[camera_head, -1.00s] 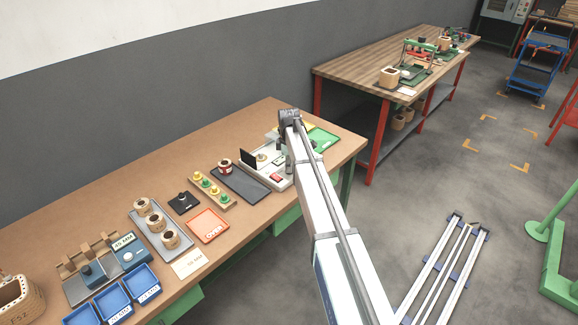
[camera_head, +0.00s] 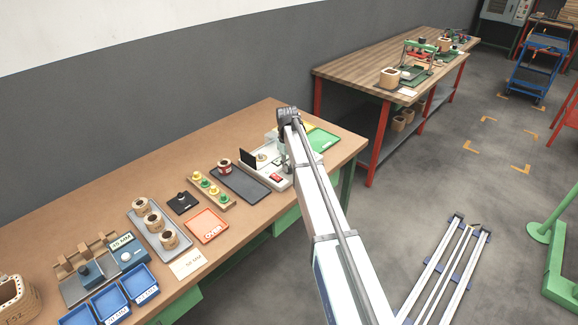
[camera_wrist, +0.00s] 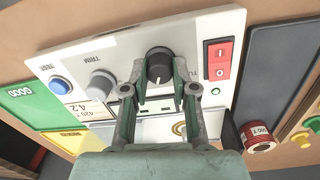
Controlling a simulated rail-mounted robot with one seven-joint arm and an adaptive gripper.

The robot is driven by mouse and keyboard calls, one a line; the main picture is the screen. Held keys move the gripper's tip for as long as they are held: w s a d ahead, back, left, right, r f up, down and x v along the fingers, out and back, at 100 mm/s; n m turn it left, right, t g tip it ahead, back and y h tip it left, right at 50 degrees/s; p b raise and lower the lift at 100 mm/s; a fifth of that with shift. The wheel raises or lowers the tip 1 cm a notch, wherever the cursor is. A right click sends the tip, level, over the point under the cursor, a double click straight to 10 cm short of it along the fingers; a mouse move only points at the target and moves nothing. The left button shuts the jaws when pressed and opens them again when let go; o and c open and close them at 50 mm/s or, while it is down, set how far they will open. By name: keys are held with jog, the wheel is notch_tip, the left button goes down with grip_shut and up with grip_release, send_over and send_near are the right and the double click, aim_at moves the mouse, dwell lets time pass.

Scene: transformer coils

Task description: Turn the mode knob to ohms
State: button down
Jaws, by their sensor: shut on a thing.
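The mode knob (camera_wrist: 159,60) is a round black knob on a pale instrument panel (camera_wrist: 205,30) in the wrist view. A light pointer mark seems to show on its lower side, and I cannot read any mode marking beside it. My gripper (camera_wrist: 160,68) has one fingertip on each side of the knob and is shut on it. In the head view the instrument (camera_head: 278,181) stands near the far end of the brown bench, and my arm hides the knob and most of my gripper.
A grey trim knob (camera_wrist: 102,84) and a blue test button (camera_wrist: 60,85) lie left of the mode knob. A red rocker switch (camera_wrist: 218,58) is close on its right. A green tray (camera_wrist: 25,105) and a dark tray (camera_wrist: 272,65) flank the panel. A red-banded coil (camera_wrist: 258,135) stands nearby.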

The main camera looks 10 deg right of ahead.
jog(key=shift+m, duration=0.6)
jog(key=c, duration=0.9)
grip_release()
notch_tip(320, 180, up, 12)
jog(key=shift+a, duration=0.25)
jog(key=shift+s, duration=0.1)
